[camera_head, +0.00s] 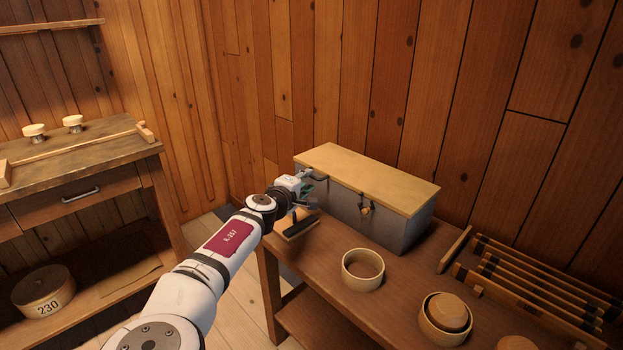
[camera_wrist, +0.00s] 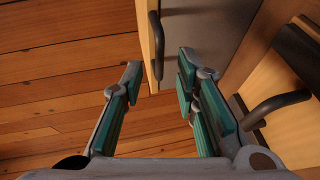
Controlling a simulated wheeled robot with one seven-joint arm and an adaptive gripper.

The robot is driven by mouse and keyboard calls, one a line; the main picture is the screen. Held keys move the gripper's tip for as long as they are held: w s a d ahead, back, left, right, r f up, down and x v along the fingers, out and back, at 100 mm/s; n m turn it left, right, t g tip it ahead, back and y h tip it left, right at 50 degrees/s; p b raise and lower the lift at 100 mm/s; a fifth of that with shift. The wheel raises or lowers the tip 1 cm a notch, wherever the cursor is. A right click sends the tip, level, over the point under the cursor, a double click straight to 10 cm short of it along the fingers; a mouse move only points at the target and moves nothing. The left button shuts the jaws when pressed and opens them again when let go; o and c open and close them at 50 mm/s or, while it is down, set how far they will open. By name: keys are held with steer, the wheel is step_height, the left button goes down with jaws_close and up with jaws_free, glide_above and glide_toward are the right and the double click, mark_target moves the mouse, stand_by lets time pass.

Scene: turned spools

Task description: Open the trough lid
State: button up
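The trough (camera_head: 385,215) is a grey box on the workbench, against the plank wall. Its flat pale wooden lid (camera_head: 370,178) lies shut on top. My gripper (camera_head: 308,182) is at the trough's left front corner, near the lid's edge. In the wrist view my gripper (camera_wrist: 160,78) has its green-padded fingers spread apart with nothing between the pads. A dark bar handle (camera_wrist: 157,45) on the lid's wooden edge shows just beyond the gap between the fingertips. I cannot tell whether a finger touches it. The trough's grey wall (camera_wrist: 205,30) shows to its right.
A black-handled wooden tool (camera_head: 297,226) lies on the bench below my gripper; its handle (camera_wrist: 275,105) is close right of the fingers. A round wooden band (camera_head: 363,282), a bowl (camera_head: 446,325) and a slatted rack (camera_head: 525,290) occupy the bench's front and right. A cabinet (camera_head: 80,175) stands left.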

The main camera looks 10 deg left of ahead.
mark_target(311, 177)
steer(key=shift+x, duration=2.3)
jaws_close()
